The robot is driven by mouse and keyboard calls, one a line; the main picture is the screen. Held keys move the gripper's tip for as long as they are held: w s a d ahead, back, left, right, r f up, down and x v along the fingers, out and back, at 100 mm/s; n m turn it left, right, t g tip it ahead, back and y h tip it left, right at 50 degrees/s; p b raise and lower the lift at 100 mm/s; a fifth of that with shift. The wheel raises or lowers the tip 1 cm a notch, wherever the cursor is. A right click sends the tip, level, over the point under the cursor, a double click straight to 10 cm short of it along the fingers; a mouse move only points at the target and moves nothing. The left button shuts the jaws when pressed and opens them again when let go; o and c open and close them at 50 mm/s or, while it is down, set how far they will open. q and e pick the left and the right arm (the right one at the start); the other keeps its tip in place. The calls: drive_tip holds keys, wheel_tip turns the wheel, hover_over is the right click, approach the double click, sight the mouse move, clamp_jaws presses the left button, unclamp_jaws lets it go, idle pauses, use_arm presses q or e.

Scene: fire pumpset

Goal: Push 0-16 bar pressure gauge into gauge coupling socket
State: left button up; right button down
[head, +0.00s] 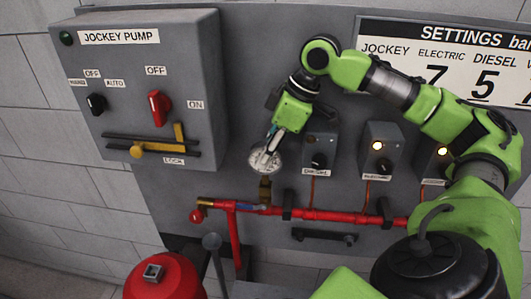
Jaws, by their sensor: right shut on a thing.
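My right gripper (273,142) reaches in from the right and points down in front of the grey panel. It is shut on the pressure gauge (264,160), a small round gauge with a pale face. The gauge is just above the brass gauge coupling socket (265,190), which stands upright on the red pipe. I cannot tell whether the gauge's lower end touches the socket or is inside it. The gripper partly hides the top of the gauge. My left gripper is not in view.
The jockey pump box (150,85) with its knobs and yellow-handled lever is at the left. Small switch boxes (381,150) stand right of the gauge. The red pipe (330,216) runs below. A red rounded vessel (165,278) stands at the lower left.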

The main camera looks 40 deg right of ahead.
idle(0.9)
drive_tip(key=shift+f, duration=0.45)
idle(0.7)
drive_tip(key=shift+r, duration=0.15)
drive_tip(key=shift+r+p, duration=0.3)
drive_tip(key=shift+r, duration=0.05)
drive_tip(key=shift+a, duration=0.1)
idle(0.8)
drive_tip(key=shift+f+b, duration=0.35)
drive_tip(key=shift+f, duration=0.1)
idle(0.8)
drive_tip(key=c, duration=1.7)
unclamp_jaws()
